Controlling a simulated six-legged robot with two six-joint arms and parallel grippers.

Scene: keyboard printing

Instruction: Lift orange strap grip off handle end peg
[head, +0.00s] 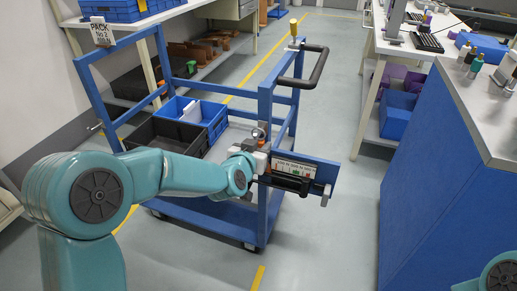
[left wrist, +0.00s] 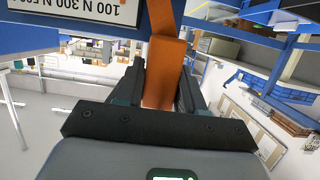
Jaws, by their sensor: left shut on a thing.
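The orange strap grip (left wrist: 165,65) runs up between the two dark fingers of my left gripper (left wrist: 160,78) in the left wrist view, and the gripper is shut on it. Its upper end leaves the picture, so the peg contact does not show there. In the head view my left gripper (head: 262,158) is at the near right post of the blue cart (head: 262,205), beside a panel with a printed strip (head: 294,168). The strap is not clearly visible there. The cart's black handle (head: 318,68) is above. My right gripper is out of view.
Blue bin (head: 213,115) and black bin (head: 165,135) stand on the cart. A blue-sided workbench (head: 435,165) is at right, with floor between it and the cart. Shelving stands behind the cart. A label plate (left wrist: 75,12) is close to the gripper in the left wrist view.

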